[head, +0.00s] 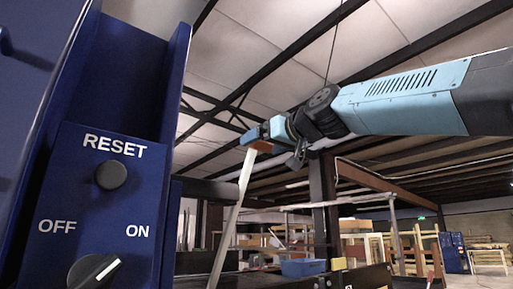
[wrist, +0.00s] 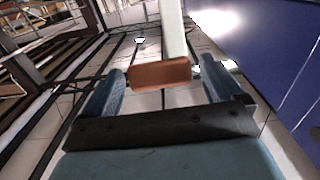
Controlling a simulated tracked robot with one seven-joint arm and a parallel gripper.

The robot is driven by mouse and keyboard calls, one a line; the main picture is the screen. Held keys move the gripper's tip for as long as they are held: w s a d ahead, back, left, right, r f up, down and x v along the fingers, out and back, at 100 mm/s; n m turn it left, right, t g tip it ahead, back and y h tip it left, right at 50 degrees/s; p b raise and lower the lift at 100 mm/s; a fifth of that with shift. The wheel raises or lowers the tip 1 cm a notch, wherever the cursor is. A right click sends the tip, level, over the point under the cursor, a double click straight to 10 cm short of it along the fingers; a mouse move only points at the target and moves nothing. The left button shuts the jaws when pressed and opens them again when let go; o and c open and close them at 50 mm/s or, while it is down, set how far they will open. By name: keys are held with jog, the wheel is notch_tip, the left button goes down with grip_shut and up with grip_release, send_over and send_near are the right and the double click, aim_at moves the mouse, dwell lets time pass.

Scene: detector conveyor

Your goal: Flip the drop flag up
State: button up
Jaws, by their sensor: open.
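The drop flag is a pale bar (head: 232,212) with an orange-brown end block (head: 262,146). In the head view it stands nearly upright, leaning a little right, with its block at the top. In the wrist view the pale bar (wrist: 173,28) runs up from the orange-brown block (wrist: 160,73). My gripper (head: 260,136) is at the block. In the wrist view its two blue fingers (wrist: 165,80) are spread on either side of the block, with gaps visible. The bar's lower end is out of the head view.
A dark blue panel (head: 70,215) on the left carries a black RESET button (head: 111,175) and an OFF/ON knob (head: 95,271). The blue housing (wrist: 270,45) lies close on the right in the wrist view. A blue bin (head: 302,267) and shelving stand far behind.

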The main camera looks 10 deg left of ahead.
jog(key=shift+x, duration=1.6)
jog(key=shift+c, duration=0.2)
jog(key=c, duration=1.4)
